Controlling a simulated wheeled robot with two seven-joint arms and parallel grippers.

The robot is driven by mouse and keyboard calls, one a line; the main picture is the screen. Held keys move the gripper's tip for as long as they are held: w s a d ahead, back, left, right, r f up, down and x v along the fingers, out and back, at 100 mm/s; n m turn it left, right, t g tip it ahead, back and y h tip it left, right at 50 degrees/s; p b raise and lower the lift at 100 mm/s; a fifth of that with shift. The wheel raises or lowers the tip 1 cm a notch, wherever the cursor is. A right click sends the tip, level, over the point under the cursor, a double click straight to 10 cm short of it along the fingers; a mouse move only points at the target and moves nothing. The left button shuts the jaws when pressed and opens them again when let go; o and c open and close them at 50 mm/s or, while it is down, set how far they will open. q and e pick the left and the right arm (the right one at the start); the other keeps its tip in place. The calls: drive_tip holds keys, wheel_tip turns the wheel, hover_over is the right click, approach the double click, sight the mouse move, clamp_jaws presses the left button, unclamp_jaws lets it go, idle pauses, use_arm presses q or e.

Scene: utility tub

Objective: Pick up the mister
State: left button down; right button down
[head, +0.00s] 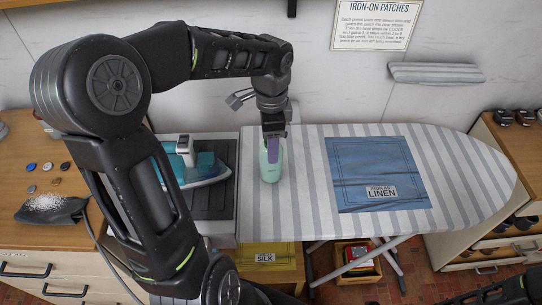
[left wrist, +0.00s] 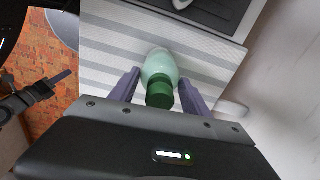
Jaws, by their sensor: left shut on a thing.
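The mister is a pale mint-green bottle (head: 270,168) standing at the left end of the ironing board, beside the iron's rest. In the left wrist view the mister (left wrist: 159,68) shows its rounded body and dark green cap, with one purple finger on each side. My left gripper (head: 272,143) reaches down from above and is shut on the mister's upper part. The fingers hide part of it in the head view. My right gripper (left wrist: 58,79) shows only partly at the left of the left wrist view; its opening cannot be made out.
A teal iron (head: 205,172) stands on a dark rest just left of the mister. A blue linen cloth (head: 377,174) lies on the striped ironing board (head: 462,180). A wooden counter (head: 35,235) with a dark pouch is at left. The wall is close behind the board.

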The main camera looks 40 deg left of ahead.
use_arm(q)
wheel_tip(320, 180, up, 10)
drive_tip(key=shift+r+b, duration=0.1)
drive_tip(key=shift+b, duration=0.6)
idle(0.4)
